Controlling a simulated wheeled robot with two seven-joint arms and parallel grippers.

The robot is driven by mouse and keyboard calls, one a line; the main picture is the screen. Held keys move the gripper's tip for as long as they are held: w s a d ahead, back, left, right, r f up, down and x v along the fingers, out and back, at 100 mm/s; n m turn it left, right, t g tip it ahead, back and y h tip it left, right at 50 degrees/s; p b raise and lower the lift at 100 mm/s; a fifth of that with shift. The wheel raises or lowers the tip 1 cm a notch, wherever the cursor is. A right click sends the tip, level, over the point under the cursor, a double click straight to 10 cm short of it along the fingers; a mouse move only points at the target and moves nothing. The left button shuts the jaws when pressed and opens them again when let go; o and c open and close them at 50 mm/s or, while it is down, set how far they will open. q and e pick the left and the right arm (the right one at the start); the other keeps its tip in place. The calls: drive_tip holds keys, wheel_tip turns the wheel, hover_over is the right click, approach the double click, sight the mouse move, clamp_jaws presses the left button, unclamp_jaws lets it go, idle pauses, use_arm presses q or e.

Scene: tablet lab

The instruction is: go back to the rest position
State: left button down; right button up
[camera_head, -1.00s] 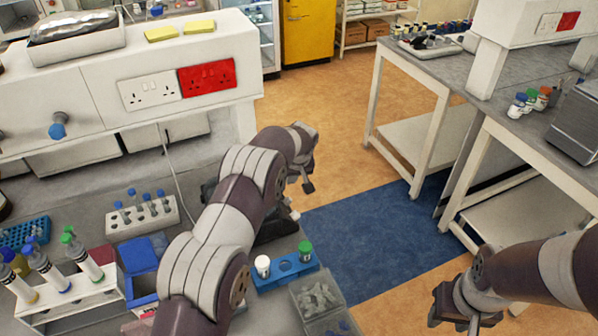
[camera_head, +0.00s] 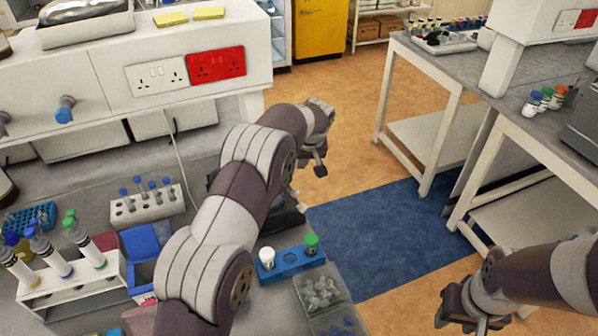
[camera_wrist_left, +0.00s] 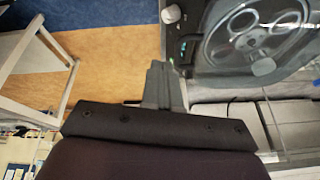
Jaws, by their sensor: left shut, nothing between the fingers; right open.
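My left arm reaches forward over the left bench (camera_head: 205,165) in the head view. My left gripper (camera_head: 308,180) is at its far end, beyond the blue tube holder and near the bench's right edge, partly hidden by the arm. In the left wrist view the fingers of my left gripper (camera_wrist_left: 160,85) are together with nothing between them. My right gripper (camera_head: 468,322) hangs at the lower right of the head view, over the floor, cut by the frame's bottom edge. It is open and holds nothing visible.
A blue holder (camera_head: 290,263) with a white-capped and a green-capped vial stands near my left arm. A white rack (camera_head: 75,283) of tubes is at the lower left. In the left wrist view a device with a round rotor (camera_wrist_left: 255,35) is close to the fingers. Floor (camera_head: 385,235) lies between the benches.

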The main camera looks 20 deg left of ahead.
use_arm(q)
drive_tip(key=v, duration=0.7)
drive_tip(key=shift+r, duration=0.2)
drive_tip(key=s+d+f+m+g+h, duration=0.15)
drive_tip(key=s+f+m, duration=0.45)
drive_tip(key=s, duration=0.6)
drive_tip(key=s+a+n+h, duration=0.1)
drive_tip(key=s+a, duration=0.1)
drive_tip(key=s, duration=1.8)
drive_tip(key=shift+s+r, duration=0.35)
drive_tip(key=shift+s, duration=0.05)
drive_tip(key=shift+g, duration=0.25)
